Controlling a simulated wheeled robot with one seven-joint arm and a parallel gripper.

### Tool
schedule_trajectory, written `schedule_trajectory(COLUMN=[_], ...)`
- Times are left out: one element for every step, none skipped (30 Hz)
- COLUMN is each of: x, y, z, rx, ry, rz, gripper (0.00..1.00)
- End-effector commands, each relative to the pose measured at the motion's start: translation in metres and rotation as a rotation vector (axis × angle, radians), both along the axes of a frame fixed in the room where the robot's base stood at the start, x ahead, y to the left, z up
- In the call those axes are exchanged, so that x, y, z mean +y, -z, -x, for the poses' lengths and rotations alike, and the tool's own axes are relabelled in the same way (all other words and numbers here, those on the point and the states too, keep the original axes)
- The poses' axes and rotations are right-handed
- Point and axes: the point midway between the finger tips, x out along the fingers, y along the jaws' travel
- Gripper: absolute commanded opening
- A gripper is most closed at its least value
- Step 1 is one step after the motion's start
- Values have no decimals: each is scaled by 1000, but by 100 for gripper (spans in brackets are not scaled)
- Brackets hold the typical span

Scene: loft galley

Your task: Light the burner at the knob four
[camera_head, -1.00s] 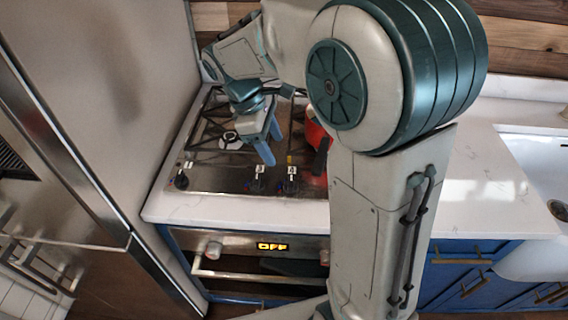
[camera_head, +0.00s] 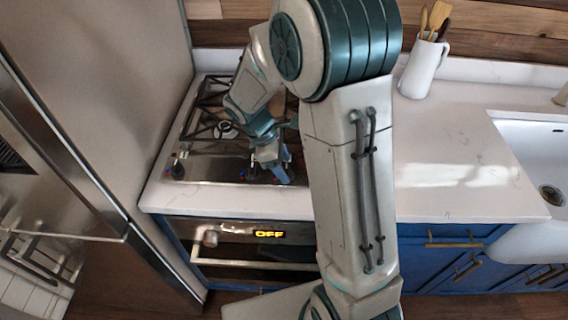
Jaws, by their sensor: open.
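The gas cooktop (camera_head: 205,170) is set in the white counter, with dark grates and a burner (camera_head: 226,130) at its left. One knob (camera_head: 177,171) shows at the front left of the cooktop. Another small dark knob (camera_head: 252,173) shows near the middle, beside my gripper. My gripper (camera_head: 279,178) is open and points down over the front right of the knob row. It hides the knobs and number labels there, so I cannot tell whether it touches knob four. I see no flame on the visible burner.
The oven (camera_head: 235,234) below has a display reading OFF and a bar handle. A tall steel fridge (camera_head: 110,90) stands close on the left. A white jug of utensils (camera_head: 423,68) and a sink (camera_head: 535,160) are to the right, with clear counter (camera_head: 450,140) between.

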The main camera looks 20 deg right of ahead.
Motion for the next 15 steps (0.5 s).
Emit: schedule_trajectory(x=[-2, -2, -2, -3, -3, -3, -3, -3, -3, -3, -3, -3, -3, -3, -3], y=[3, 5, 6, 7, 7, 8, 8, 8, 8, 8, 8, 8, 8, 7, 7], z=[1, 1, 1, 1, 1, 1, 1, 1, 1, 1, 1, 1, 1, 1, 1], rx=[2, 1, 0, -1, -1, -1, -1, -1, -1, -1, -1, -1, -1, -1, -1], ry=[1, 0, 0, 0, 0, 0, 0, 0, 0, 0, 0, 1, 1, 1, 1], rz=[0, 1, 0, 0, 0, 0, 0, 0, 0, 0, 0, 0, 0, 0, 0], gripper=[60, 60, 60, 60, 60, 60, 60, 60, 60, 60, 60, 57, 49, 41, 29])
